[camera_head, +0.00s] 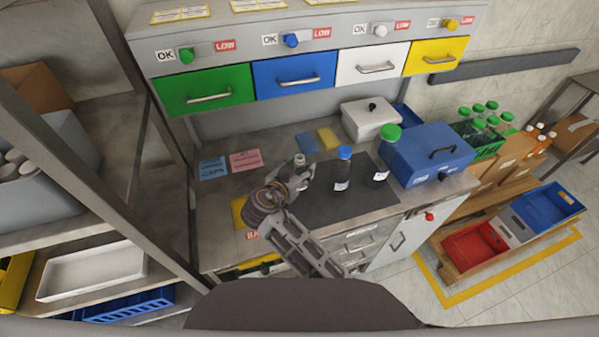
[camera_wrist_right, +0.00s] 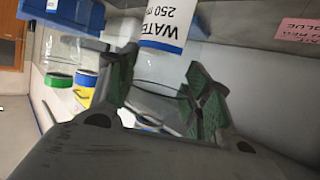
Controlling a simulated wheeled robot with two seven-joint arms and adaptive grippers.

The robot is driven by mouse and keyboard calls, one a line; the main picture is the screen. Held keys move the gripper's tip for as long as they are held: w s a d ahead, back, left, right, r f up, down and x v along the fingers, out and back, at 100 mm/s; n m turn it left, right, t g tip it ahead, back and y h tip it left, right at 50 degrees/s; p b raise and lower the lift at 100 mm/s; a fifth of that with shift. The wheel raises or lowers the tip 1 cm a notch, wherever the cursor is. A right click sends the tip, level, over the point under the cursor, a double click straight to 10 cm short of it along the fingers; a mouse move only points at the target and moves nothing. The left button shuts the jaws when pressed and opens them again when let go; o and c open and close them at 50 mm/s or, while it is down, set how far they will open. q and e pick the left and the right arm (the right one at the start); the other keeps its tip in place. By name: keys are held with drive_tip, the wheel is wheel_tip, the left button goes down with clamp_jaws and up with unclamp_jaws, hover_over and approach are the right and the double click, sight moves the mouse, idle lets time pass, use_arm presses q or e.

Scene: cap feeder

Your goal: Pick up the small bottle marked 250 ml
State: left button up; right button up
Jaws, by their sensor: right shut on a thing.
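The small clear bottle (camera_head: 301,164) is at the left side of the dark mat (camera_head: 322,205) on the workbench. Its white label reads "WATER 250 ml" in the right wrist view (camera_wrist_right: 165,22), where it appears upside down. My right gripper (camera_head: 292,184) is at this bottle, and in the right wrist view its two green-padded fingers (camera_wrist_right: 165,95) stand on either side of the clear part below the label. The gripper is shut on the bottle. Part of the bottle is hidden by the gripper. My left gripper is in neither view.
A blue-capped bottle (camera_head: 342,170) and a larger green-capped bottle (camera_head: 385,155) stand to the right. Colored drawers (camera_head: 294,80) hang above. Blue and pink cards (camera_head: 245,160) lie at left.

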sight(298, 163)
drive_tip(key=shift+r+p, duration=0.8)
drive_tip(key=shift+r, duration=1.05)
